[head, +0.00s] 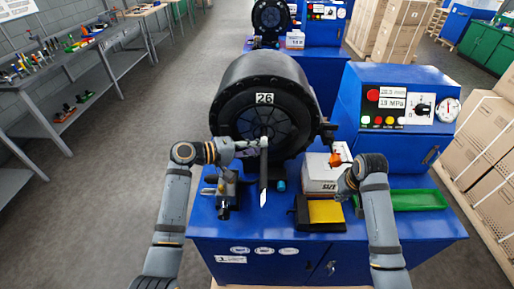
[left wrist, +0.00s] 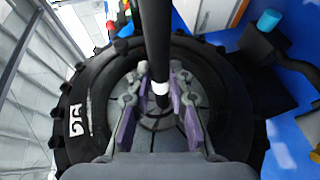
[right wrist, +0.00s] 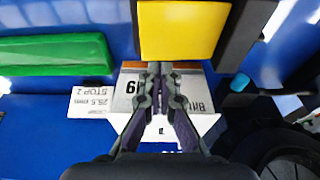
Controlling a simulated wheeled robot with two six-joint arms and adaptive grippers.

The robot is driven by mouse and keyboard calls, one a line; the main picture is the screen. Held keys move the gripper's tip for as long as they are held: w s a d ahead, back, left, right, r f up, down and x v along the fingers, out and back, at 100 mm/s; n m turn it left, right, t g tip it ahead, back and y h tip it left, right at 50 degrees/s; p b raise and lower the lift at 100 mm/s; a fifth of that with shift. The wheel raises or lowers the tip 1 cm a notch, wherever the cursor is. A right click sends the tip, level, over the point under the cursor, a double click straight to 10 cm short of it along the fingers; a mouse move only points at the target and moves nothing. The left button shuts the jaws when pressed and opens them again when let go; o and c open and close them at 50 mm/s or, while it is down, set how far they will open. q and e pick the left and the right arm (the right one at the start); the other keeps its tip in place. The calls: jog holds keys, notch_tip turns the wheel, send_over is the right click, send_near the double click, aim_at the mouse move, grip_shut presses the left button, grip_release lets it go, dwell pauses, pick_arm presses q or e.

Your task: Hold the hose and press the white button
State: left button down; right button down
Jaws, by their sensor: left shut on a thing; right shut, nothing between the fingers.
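The black hose (head: 263,180) stands out of the front of the round black crimper head (head: 228,100) marked 26. My left gripper (head: 262,144) is shut on the hose close to the crimper's face. In the left wrist view the fingers (left wrist: 160,98) close around the hose (left wrist: 155,30), at a white band. The white button (head: 366,119) is at the left end of the lower button row on the blue control panel. My right gripper (head: 338,160) is shut and empty, left of and below the panel. In the right wrist view its fingertips (right wrist: 160,72) are over a white box (right wrist: 125,92).
The white box (head: 317,182) stands on the blue bench (head: 420,225). A yellow pad (head: 326,211) in a black holder is in front of it, a green tray (head: 418,201) to the right. A small vise-like tool (head: 224,190) is at left. Another crimper (head: 271,17) stands behind.

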jog(key=w+d+r+n+t+h, duration=0.25)
jog(key=w+d+h, duration=0.2)
jog(key=d, duration=0.65)
jog(key=n+t+h, duration=0.6)
jog(key=n+t, duration=0.3)
send_near(401, 121)
jog(key=s+d+r, duration=0.3)
jog(key=d+r, duration=0.3)
jog(key=r, duration=0.1)
jog(key=shift+a+f, duration=0.1)
jog(key=shift+f, duration=0.1)
jog(key=shift+w, duration=0.1)
jog(key=shift+w+f, duration=0.8)
jog(key=shift+w, duration=0.4)
jog(key=shift+w+f, duration=0.85)
jog(key=shift+w, duration=0.35)
jog(key=shift+w+f, duration=0.8)
jog(key=shift+w, duration=0.45)
jog(key=shift+w+f, duration=0.1)
jog(key=shift+w+f, duration=0.1)
jog(key=shift+w, duration=0.1)
